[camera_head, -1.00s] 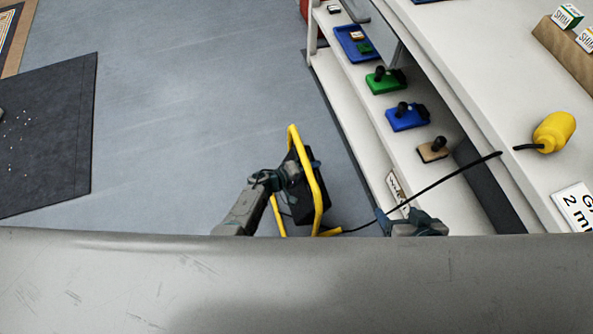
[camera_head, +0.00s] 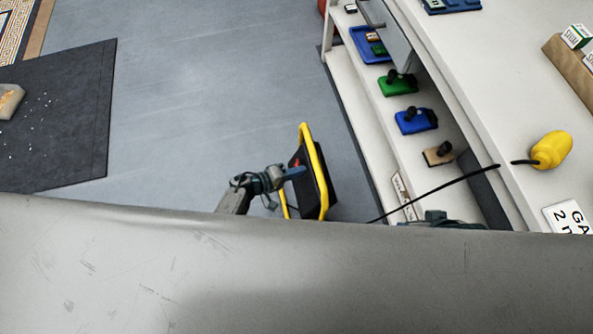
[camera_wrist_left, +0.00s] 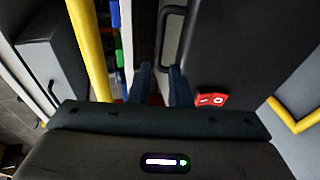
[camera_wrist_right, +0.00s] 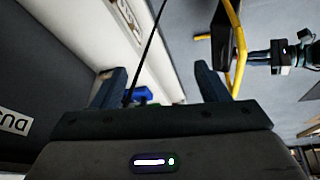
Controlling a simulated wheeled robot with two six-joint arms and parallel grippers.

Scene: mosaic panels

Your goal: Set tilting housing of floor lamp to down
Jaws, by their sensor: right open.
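The floor lamp's dark housing (camera_head: 319,190) stands on the floor inside a yellow tube frame (camera_head: 305,131). My left gripper (camera_head: 303,172) is at the housing's upper left side. In the left wrist view its fingers (camera_wrist_left: 162,85) are close together with a narrow gap, against dark lamp parts; whether they hold anything is unclear. A red label (camera_wrist_left: 211,100) is beside them. My right gripper (camera_wrist_right: 155,88) is open by the shelf, mostly hidden in the head view. The lamp frame (camera_wrist_right: 238,60) shows to its right. The housing's exact tilt is hard to tell.
A white shelf unit (camera_head: 350,105) with green (camera_head: 397,84) and blue (camera_head: 416,121) items stands right of the lamp. A black cable (camera_head: 440,188) runs to a yellow object (camera_head: 551,150) on the white tabletop. Floor left of the lamp is clear up to a dark mat (camera_head: 70,120).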

